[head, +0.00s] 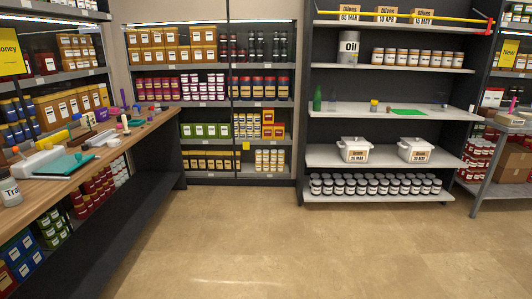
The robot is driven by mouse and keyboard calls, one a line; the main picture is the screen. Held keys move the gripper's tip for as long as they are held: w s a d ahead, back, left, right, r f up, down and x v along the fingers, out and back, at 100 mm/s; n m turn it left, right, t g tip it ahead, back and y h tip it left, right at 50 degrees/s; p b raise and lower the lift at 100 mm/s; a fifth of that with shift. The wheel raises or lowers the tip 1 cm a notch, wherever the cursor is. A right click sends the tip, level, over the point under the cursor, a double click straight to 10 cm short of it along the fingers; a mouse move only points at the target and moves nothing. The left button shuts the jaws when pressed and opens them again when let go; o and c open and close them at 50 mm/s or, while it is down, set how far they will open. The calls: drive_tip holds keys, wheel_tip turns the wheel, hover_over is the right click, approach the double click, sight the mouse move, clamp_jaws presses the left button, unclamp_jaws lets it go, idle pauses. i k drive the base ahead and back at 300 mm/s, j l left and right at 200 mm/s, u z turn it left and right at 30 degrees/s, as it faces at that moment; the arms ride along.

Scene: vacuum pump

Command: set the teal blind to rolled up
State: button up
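A flat teal piece (65,165) lies on the wooden counter at the left of the head view, beside a white block-like object (36,163). It is the only clearly teal thing I see; its small size leaves unclear whether it is the blind. It looks spread flat, not rolled. A flat bright green sheet (409,112) lies on the middle shelf of the dark rack at the right. No hanging blind is visible. My gripper is not in view.
The wooden counter (120,148) holds several small items, including a jar (9,190) at its near end. The dark rack (390,157) has two white lidded tubs and many jars. A grey table (497,127) stands far right. The floor (260,240) between is clear.

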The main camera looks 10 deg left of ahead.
sight(78, 155)
drive_tip(key=i+u, duration=0.2)
drive_tip(key=i, duration=0.45)
drive_tip(key=i+u, duration=0.15)
drive_tip(key=i, duration=0.45)
drive_tip(key=i+l+u, duration=0.2)
drive_tip(key=i, duration=0.45)
